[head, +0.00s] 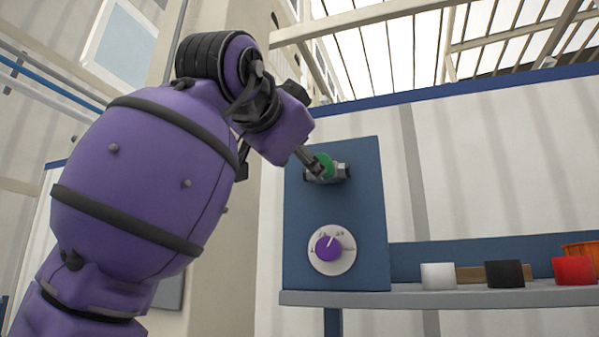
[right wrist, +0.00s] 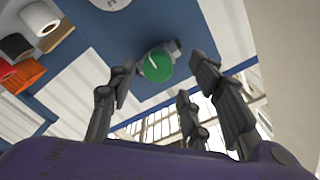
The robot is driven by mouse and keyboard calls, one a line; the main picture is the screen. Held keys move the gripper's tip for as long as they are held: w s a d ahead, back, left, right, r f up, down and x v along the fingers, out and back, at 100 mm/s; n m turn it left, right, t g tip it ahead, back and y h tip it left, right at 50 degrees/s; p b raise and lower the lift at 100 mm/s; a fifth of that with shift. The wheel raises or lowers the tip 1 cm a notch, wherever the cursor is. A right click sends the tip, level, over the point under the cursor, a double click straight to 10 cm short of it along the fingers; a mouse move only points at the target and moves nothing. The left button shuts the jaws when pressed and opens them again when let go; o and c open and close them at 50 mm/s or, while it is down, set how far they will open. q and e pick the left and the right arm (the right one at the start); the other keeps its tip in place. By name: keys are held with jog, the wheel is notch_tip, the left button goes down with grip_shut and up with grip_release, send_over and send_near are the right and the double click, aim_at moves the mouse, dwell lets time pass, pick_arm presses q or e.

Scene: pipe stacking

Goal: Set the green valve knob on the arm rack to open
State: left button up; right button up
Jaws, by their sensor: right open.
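The green valve knob (head: 327,163) sits on a grey metal valve fitting (head: 343,172) on the upper part of a blue upright panel (head: 364,210). In the right wrist view the round green knob (right wrist: 157,68) faces me with a pale mark on its face. My right gripper (right wrist: 163,72) is open, its dark fingers spread on either side of the knob. I cannot tell whether they touch it. In the head view the purple arm reaches up to the panel and its fingers (head: 312,162) partly cover the knob. My left gripper is not in view.
A white dial with a purple knob (head: 328,248) is below the valve.

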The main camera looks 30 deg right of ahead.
aim_at(323, 165)
jog(key=d, duration=0.1)
jog(key=s+d+r, duration=0.1)
jog(key=shift+s+d, duration=0.1)
jog(key=shift+d, duration=0.25)
jog(key=shift+x, duration=0.8)
jog(key=w+d, duration=0.2)
jog(key=w, duration=0.1)
jog(key=shift+w+d+f, duration=0.1)
jog(key=shift+d+f, duration=0.05)
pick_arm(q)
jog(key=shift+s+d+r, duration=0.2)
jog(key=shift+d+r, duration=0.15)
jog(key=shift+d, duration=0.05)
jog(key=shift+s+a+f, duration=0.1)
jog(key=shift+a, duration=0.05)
pick_arm(e)
jog(key=shift+w+f, duration=0.2)
jog(key=c, duration=1.1)
